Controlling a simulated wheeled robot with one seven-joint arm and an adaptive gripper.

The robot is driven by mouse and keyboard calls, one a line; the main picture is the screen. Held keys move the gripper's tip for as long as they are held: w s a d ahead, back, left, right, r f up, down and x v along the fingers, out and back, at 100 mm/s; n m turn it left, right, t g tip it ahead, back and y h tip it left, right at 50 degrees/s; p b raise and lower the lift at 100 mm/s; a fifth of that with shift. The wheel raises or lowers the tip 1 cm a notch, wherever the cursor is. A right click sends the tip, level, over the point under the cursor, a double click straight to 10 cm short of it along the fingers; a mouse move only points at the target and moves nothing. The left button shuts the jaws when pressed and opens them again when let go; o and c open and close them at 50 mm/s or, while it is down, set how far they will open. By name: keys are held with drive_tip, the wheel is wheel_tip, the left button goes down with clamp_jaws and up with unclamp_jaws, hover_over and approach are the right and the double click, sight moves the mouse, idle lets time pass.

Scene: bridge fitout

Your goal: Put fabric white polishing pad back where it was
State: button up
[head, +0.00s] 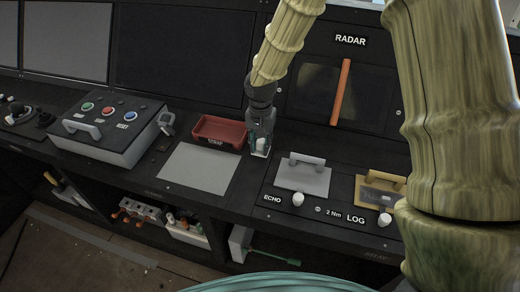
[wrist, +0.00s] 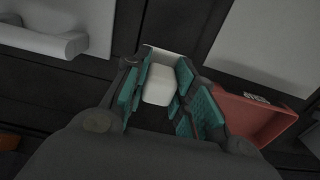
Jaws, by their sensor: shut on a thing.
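My gripper (head: 260,148) points down at the console, between the red tray and the ECHO panel. Its teal-padded fingers (wrist: 162,98) are shut on the white polishing pad (wrist: 158,86), which shows as a small pale block between them. A pale patch lies just beyond the pad in the wrist view. In the head view the pad (head: 261,145) is small and partly hidden by the fingers. It is low over the console; I cannot tell whether it touches the surface.
A red scrap tray (head: 232,142) stands just left of my gripper, with a bare grey plate (head: 198,168) in front of it. The ECHO panel (head: 302,179) with a raised handle is close on the right. An orange bar (head: 341,92) crosses the radar screen behind.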

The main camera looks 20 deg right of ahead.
sight(261, 151)
drive_tip(key=shift+f, duration=0.2)
drive_tip(key=shift+f+p, duration=0.5)
drive_tip(key=shift+f, duration=0.95)
drive_tip(key=shift+f, duration=0.15)
drive_tip(key=o, duration=0.9)
drive_tip(key=shift+r+b, duration=0.95)
drive_tip(key=shift+r, duration=5.2)
